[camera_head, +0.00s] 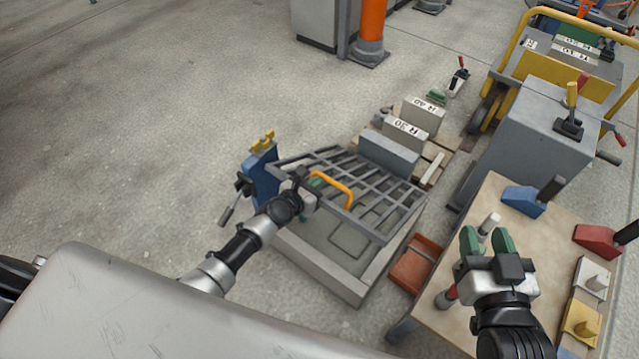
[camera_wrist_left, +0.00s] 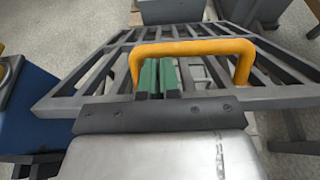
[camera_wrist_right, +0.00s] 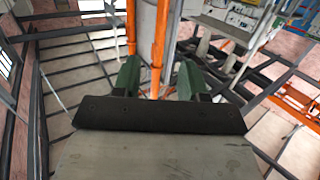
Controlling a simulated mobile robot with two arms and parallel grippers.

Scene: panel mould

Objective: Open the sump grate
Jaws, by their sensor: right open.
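The sump grate (camera_head: 375,205) is a dark grey barred panel with a yellow handle (camera_head: 335,186). It stands tilted, its near edge raised above the grey sump box (camera_head: 325,270), whose inside shows below. The grate (camera_wrist_left: 90,85) and the handle (camera_wrist_left: 195,47) fill much of the left wrist view. My left gripper (camera_head: 312,183) is at the handle; in its wrist view its green fingers (camera_wrist_left: 158,77) are together inside the loop, near the left post and just below the bar. Whether they touch it is unclear. My right gripper (camera_head: 487,240) is open and empty above the workbench.
The workbench (camera_head: 455,285) at right holds blue, red and yellow tools. A red bin (camera_head: 415,262) lies between it and the sump. Marked grey blocks (camera_head: 405,133) stand behind the grate, with a grey cabinet (camera_head: 520,130) at right. The floor at left is clear.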

